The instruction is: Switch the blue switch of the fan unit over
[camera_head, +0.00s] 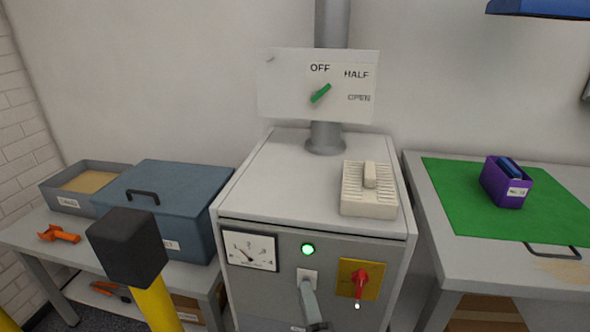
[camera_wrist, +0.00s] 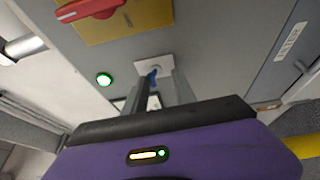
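The fan unit is a grey cabinet (camera_head: 230,290) in the middle of the head view. Its front bears a white switch plate (camera_head: 307,274) below a lit green lamp (camera_head: 307,249). The blue switch (camera_wrist: 152,77) shows in the wrist view, on the same plate (camera_wrist: 158,66). My gripper (camera_wrist: 162,88) points at the plate, with its two grey fingers on either side of the switch. A gap shows between the fingers; the switch is nearer the left one, and I cannot tell whether they touch. In the head view my gripper (camera_head: 306,289) covers the switch.
A red handle (camera_head: 361,280) on a yellow plate (camera_head: 345,266) is right of the switch. A gauge (camera_head: 249,250) is left of it. A black-capped yellow post (camera_head: 158,300) stands at front left. A beige block (camera_head: 368,205) sits on the cabinet.

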